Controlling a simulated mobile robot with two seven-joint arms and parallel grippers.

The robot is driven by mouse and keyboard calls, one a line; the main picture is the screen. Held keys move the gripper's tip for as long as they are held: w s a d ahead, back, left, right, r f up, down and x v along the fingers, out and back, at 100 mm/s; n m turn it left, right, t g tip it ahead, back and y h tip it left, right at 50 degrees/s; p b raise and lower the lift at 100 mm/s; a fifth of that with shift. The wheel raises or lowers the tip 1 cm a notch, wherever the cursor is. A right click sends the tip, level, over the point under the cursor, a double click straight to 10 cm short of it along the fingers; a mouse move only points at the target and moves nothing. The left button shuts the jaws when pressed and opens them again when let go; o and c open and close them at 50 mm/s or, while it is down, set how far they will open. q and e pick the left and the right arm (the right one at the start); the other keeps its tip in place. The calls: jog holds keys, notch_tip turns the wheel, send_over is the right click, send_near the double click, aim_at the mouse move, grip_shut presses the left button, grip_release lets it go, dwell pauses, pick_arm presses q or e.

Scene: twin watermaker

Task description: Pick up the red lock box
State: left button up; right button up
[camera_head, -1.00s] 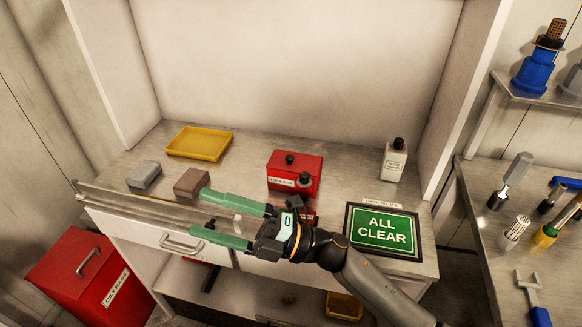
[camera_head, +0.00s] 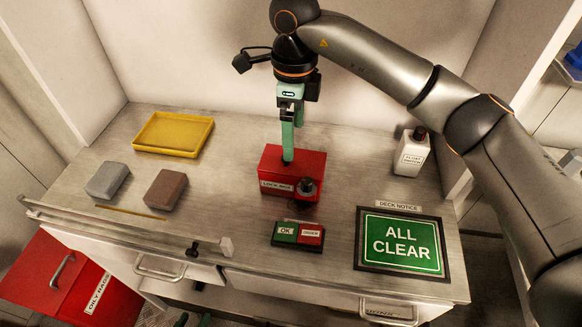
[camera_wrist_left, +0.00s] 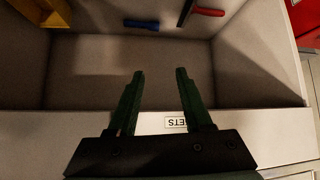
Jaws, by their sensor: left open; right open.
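The red lock box (camera_head: 275,182) stands on the metal counter, with a label on its front and a dark round knob at its front right. My right gripper (camera_head: 290,152) points straight down over the top of the box. Its green fingers are seen nearly edge-on and are open. They hide the small black knob on the lid, and I cannot tell whether they touch it. My left gripper (camera_wrist_left: 160,74) is open and empty over an open drawer (camera_wrist_left: 100,122). Only its green tips show at the bottom edge of the head view.
A yellow tray (camera_head: 173,134), a grey block (camera_head: 107,180) and a brown block (camera_head: 166,189) are on the left. The drawer holds a blue-handled tool (camera_wrist_left: 141,24).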

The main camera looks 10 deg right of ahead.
aim_at(294, 161)
jog(key=f, duration=0.5)
jog(key=shift+s+f+p, duration=0.25)
jog(key=shift+s+p, duration=0.1)
jog(key=shift+s+d+f+p, duration=0.1)
jog(key=shift+f+p, duration=0.5)
jog(key=shift+f, duration=2.45)
jog(key=shift+c, duration=0.2)
jog(key=shift+r, duration=0.15)
grip_shut()
